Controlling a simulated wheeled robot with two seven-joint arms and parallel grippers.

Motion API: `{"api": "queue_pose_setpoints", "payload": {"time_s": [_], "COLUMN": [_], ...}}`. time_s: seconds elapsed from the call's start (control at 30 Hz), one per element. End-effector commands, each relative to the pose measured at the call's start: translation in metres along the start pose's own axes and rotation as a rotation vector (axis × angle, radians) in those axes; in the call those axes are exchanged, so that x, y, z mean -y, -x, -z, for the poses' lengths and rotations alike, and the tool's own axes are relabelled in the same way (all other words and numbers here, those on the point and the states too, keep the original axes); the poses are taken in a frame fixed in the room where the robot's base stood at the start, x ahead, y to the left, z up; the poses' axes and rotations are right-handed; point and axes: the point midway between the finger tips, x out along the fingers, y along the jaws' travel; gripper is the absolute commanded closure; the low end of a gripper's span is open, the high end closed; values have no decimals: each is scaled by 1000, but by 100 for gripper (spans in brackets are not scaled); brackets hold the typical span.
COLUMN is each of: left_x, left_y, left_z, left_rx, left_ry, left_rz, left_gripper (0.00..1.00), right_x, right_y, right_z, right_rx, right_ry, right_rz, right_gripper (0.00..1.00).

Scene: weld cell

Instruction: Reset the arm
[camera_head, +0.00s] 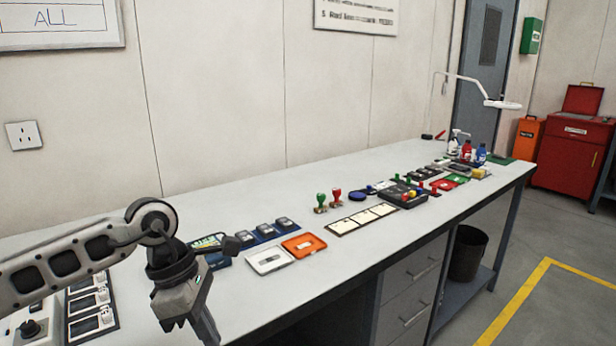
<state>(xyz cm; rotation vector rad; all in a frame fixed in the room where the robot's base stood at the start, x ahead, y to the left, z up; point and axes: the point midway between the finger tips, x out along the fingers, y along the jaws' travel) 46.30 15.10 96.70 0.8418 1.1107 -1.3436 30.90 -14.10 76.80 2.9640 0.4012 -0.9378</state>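My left arm comes in from the left edge, over the near left part of the long bench (340,180). My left gripper (192,322) hangs downward at its end, near the bench's front edge. Its lower end reaches the bottom of the picture, and I cannot see whether the fingers are open or shut. No held object shows. My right arm and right gripper are not in view.
Beside my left gripper lie a white tray (269,260), an orange tray (304,246) and a panel with switches (92,308). Green and red stamps (336,196), a control box (402,195) and bottles (481,154) stand farther right.

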Motion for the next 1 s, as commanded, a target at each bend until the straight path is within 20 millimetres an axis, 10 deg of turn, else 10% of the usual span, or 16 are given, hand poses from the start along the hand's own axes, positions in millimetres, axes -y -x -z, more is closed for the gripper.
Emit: {"api": "queue_pose_setpoints", "payload": {"time_s": [0.3, 0.5, 0.67, 0.87, 0.9, 1.0], "left_x": [75, 104, 72, 41, 44, 64], "left_y": [-56, -32, -23, -90, -110, -155], "left_z": [-114, -183, -164, -59, -36, 13], "left_rx": [573, 1167, 1531, 1779, -1640, -1335], "left_ry": [172, 673, 1275, 2215, -2193, -2091], "left_rz": [325, 725, 1031, 1312, -1230, -1035], "left_gripper": [100, 100, 100, 100, 100, 100], "right_x": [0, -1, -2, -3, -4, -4], "right_y": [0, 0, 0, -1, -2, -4], "right_z": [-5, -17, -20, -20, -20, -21], "right_rx": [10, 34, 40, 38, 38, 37], "right_ry": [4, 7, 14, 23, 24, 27], "right_rz": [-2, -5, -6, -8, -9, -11], "right_gripper": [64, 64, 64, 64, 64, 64]}}
